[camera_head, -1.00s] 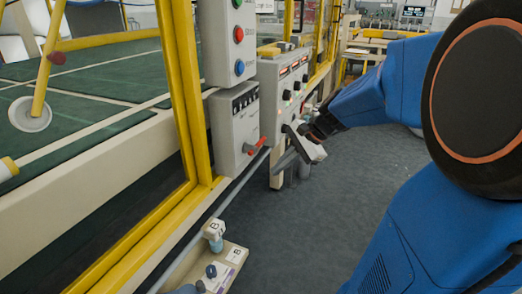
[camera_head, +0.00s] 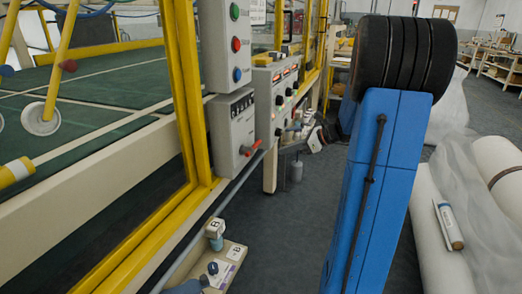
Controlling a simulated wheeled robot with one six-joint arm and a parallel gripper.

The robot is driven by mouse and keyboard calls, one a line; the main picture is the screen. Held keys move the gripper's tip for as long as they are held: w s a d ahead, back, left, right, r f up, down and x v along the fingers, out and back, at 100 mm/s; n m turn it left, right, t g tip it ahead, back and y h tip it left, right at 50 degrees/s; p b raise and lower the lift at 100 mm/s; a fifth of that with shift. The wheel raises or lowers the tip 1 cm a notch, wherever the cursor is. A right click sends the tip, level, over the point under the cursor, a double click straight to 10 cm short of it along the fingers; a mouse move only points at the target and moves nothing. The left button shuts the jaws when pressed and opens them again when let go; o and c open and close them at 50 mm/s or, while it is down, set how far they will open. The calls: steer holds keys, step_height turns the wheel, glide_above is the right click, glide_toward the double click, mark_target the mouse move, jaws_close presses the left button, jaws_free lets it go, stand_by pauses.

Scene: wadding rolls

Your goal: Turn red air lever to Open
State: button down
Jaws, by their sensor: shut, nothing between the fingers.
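The red lever (camera_head: 250,148) sticks out from the lower front of a grey box (camera_head: 232,117) on the machine's side. It slants up to the right, and its markings are too small to read. My gripper (camera_head: 290,142) is right of the lever and apart from it, near the front of the white control panel. It is small in the view, shut and empty. My blue arm stands in the right half and hides part of the wrist and the room behind it.
A button box (camera_head: 236,42) with green, red and blue buttons hangs above the grey box. A yellow post (camera_head: 182,90) stands left of it. White wadding rolls (camera_head: 440,240) lie at the right. Dark floor is clear between.

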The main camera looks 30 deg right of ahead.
stand_by(0.3)
steer(key=w+a+f, duration=0.1)
steer(key=w+a, duration=0.4)
steer(key=w, duration=0.2)
steer(key=shift+w+a, duration=0.2)
steer(key=shift+a, duration=0.2)
steer(key=shift+r+n+t, duration=0.3)
steer(key=shift+t, duration=0.1)
stand_by(0.6)
step_height(320, 180, up, 6)
steer(key=r+n+t+h, duration=0.1)
steer(key=n+t+h, duration=0.2)
steer(key=n, duration=0.1)
glide_above(254, 148)
steer(key=s, duration=0.2)
steer(key=shift+s+d+f, duration=0.2)
steer(key=shift+d+f, duration=0.05)
stand_by(0.7)
